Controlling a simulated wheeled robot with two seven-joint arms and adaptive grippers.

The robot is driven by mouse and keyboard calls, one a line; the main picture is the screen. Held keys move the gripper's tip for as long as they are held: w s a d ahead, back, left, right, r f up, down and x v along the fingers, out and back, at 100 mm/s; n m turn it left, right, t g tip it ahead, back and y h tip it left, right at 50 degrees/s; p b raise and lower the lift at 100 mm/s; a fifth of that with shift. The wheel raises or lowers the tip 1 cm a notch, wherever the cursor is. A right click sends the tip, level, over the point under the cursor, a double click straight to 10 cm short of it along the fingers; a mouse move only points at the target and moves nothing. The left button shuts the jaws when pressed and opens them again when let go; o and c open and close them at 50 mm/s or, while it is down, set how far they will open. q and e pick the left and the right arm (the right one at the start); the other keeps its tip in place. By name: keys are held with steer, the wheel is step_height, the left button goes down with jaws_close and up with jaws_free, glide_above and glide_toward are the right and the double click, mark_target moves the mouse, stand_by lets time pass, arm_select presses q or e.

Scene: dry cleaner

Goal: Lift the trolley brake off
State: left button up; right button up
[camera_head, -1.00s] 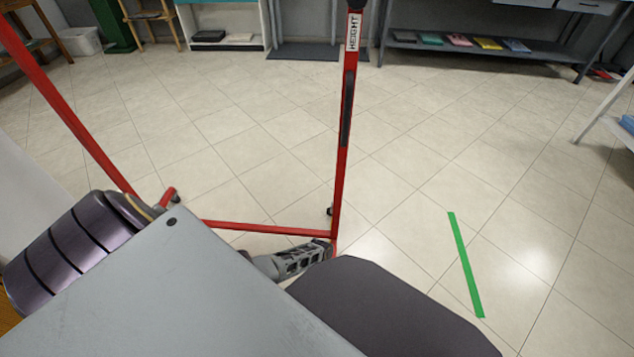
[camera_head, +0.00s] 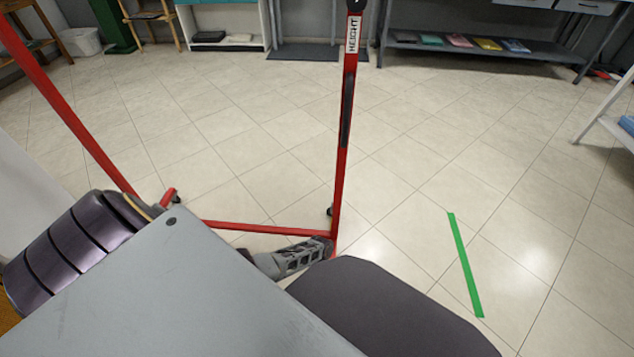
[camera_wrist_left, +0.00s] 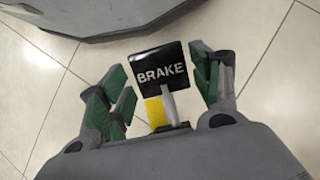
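The trolley is a red frame; its upright (camera_head: 342,150) with a HEIGHT label meets a low red bar (camera_head: 265,229) at a bottom corner. My left gripper (camera_head: 318,252) is low beside that corner, partly hidden behind a grey panel. In the left wrist view, its green-padded fingers (camera_wrist_left: 162,90) are spread apart. The brake, a black plate marked BRAKE (camera_wrist_left: 162,68), shows between and beyond the fingertips, with a yellow strip and a pale lever below it. I see a gap on the left; the right finger looks very close to the plate, contact unclear. My right gripper is not in view.
A grey panel (camera_head: 190,290) and a dark rounded surface fill the lower foreground. A green tape strip (camera_head: 465,265) lies on the tiled floor to the right. Shelves (camera_head: 460,48) with coloured folded items stand at the back. The floor between is clear.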

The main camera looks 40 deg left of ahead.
arm_select(q)
steer(key=shift+o, duration=0.4)
steer(key=shift+s, duration=0.2)
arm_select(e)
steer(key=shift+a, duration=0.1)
arm_select(q)
steer(key=shift+d, duration=0.1)
steer(key=shift+v, duration=1.3)
steer(key=v, duration=0.9)
steer(key=shift+w+r, duration=0.1)
steer(key=shift+w, duration=0.05)
steer(key=s+d+r+m+t+y, duration=0.2)
steer(key=d+r+m+t, duration=0.35)
steer(key=r, duration=0.35)
steer(key=s+a+r+m+t, duration=0.1)
steer(key=r+t, duration=0.1)
steer(key=r, duration=0.7)
steer(key=s+r+m+t+y, duration=0.1)
steer(key=s+r+m+t, duration=0.1)
steer(key=r, duration=0.7)
steer(key=shift+a+p, duration=0.3)
steer(key=shift+a, duration=0.1)
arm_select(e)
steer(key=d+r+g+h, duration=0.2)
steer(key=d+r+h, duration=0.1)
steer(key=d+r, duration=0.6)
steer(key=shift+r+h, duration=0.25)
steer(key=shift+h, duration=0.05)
